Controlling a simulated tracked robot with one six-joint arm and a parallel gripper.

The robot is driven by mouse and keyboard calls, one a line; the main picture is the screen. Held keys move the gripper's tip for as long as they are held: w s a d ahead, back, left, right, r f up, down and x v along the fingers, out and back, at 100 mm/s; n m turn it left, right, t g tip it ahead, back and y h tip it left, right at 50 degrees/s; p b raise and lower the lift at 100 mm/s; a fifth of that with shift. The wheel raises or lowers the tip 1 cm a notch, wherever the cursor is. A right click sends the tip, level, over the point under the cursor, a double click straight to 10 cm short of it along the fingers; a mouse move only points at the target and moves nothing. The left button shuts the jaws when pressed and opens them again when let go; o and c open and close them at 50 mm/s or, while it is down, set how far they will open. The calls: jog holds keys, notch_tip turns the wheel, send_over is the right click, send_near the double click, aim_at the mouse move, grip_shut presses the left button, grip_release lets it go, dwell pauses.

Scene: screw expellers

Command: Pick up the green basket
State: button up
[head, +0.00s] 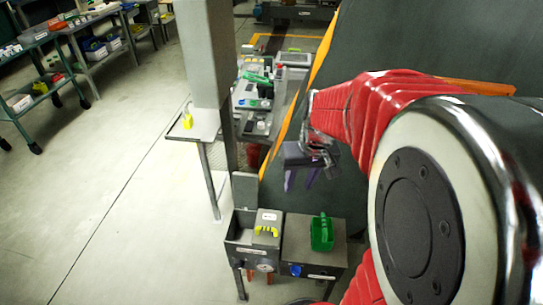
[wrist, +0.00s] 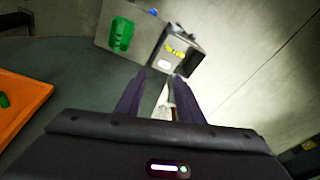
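The green basket (head: 321,233) stands upright on the right-hand top of a low grey metal stand (head: 298,252) in the head view. In the wrist view the basket (wrist: 122,35) shows at the top, left of the fingers, seen at an angle. My gripper (head: 301,180) hangs in the air above and behind the basket in the head view, clear of it. Its two dark purple fingers (wrist: 158,82) are spread with a gap between them, and nothing is held.
A yellow handle-shaped item (head: 266,231) lies on the stand left of the basket. A grey post (head: 208,60) with a small shelf rises behind. Equipment with green parts (head: 257,78) stands farther back. Open floor (head: 120,190) lies to the left.

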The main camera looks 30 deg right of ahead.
jog(key=d+f+m, duration=0.2)
jog(key=d+f, duration=0.5)
jog(key=d, duration=0.1)
jog(key=m+g+y, duration=0.1)
jog(key=y, duration=0.1)
send_over(325, 222)
jog(key=s+d, duration=0.2)
jog(key=s+d+x, duration=0.1)
jog(key=x, duration=0.7)
jog(key=shift+w+d+f, duration=0.2)
jog(key=shift+d, duration=0.15)
jog(key=shift+x, duration=4.3)
jog(key=shift+d, duration=0.1)
jog(key=shift+x, duration=2.6)
grip_shut()
